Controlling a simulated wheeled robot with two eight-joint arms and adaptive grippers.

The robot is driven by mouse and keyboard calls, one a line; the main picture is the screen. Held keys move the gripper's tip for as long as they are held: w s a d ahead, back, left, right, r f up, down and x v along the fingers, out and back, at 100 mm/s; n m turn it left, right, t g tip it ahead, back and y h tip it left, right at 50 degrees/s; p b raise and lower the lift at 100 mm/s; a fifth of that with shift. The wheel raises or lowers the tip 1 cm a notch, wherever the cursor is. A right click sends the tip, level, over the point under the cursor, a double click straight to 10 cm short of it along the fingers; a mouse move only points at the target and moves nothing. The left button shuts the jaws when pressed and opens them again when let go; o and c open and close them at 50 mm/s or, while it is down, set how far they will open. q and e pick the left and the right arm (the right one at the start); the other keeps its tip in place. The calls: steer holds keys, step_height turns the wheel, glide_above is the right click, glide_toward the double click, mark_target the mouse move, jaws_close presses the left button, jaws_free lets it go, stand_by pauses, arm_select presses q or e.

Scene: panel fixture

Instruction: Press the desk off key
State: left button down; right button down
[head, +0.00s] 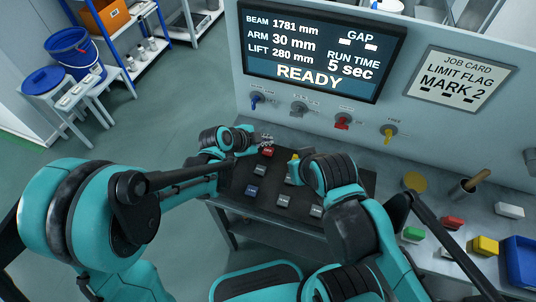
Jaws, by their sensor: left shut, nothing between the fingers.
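A dark sloping desk panel (234,186) carries several keys. My left gripper (266,138) is shut and empty, just beyond the red key; contact cannot be made out. My right wrist covers the panel's right part and mostly hides my right gripper.
A screen (322,45) reading READY stands behind, with several coloured knobs (342,121) below it and a job card (459,78) beside it.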

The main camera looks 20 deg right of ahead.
mark_target(272, 147)
arm_select(q)
steer(key=shift+f+b, duration=0.75)
steer(key=shift+f, duration=0.55)
stand_by(0.4)
steer(key=shift+f+b, duration=0.45)
steer(key=shift+f+b, duration=0.4)
stand_by(0.5)
steer(key=shift+r, duration=0.1)
steer(key=shift+r+p, duration=0.65)
steer(key=shift+r, duration=0.1)
steer(key=shift+r+p, duration=1.9)
steer(key=shift+r, duration=0.7)
